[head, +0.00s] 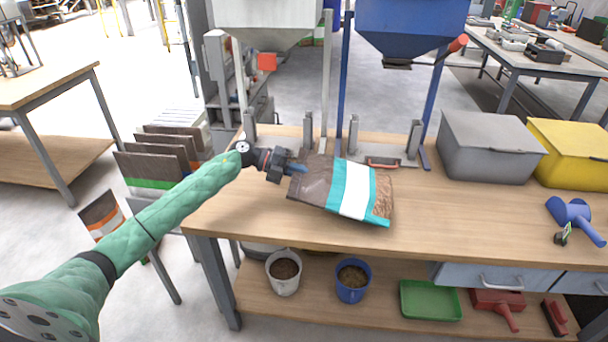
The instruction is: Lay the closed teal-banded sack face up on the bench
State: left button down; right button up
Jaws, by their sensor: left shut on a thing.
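The teal-banded sack (352,190) is brown with a white stripe between two teal bands. It is on or just above the wooden bench (440,218), left of the middle, tilted with its right end nearer the front edge. My left gripper (295,170) is shut on the sack's left end. Whether the sack rests fully on the bench I cannot tell. A broad banded side faces up toward the camera. My right gripper is not in view.
A white hopper (268,22) and a blue hopper (410,28) stand behind the sack. A grey bin (488,148), a yellow bin (572,152) and a blue scoop (574,216) occupy the bench's right. Bare bench lies between sack and scoop. Several sacks (165,158) stand at left.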

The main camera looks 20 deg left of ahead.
pick_arm(q)
jog(key=shift+r, duration=0.1)
